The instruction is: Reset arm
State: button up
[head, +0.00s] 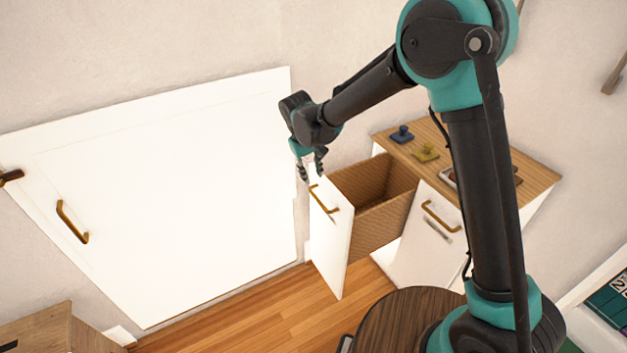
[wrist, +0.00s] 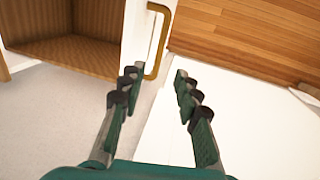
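My gripper (head: 312,172) hangs pointing down from my bent arm in the head view. It is just above the top edge of an open white cabinet door (head: 331,240). In the wrist view my gripper (wrist: 153,88) has its two fingers spread apart with nothing between them. The door's brass handle (wrist: 157,40) shows just beyond the fingertips in the wrist view. I cannot tell whether a finger touches the door.
The open cabinet shows a brown interior (head: 371,181). Its wooden top (head: 535,175) carries a blue stamp-like object (head: 402,134) and a yellow one (head: 426,152). A large white door (head: 180,190) is at left. Wooden floor (head: 290,318) lies clear below.

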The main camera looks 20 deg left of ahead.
jog(key=shift+r, duration=0.1)
dwell(0.4)
jog(key=w+d+r+m+y, duration=0.1)
jog(key=d+r+m, duration=0.2)
jog(key=d, duration=1.2)
jog(key=w+d+r+m, duration=0.2)
jog(key=d+r, duration=0.1)
jog(key=d, duration=1.1)
jog(key=s+d+f+m+t, duration=0.1)
jog(key=s+d+m, duration=0.1)
jog(key=s+d, duration=0.5)
jog(key=s+d+f+m+t, duration=0.1)
jog(key=s+d+f+m, duration=0.1)
jog(key=s+d, duration=0.5)
jog(key=d+m, duration=0.1)
jog(key=d, duration=0.5)
jog(key=shift+s+d+f+m, duration=0.25)
jog(key=shift+s+m, duration=0.05)
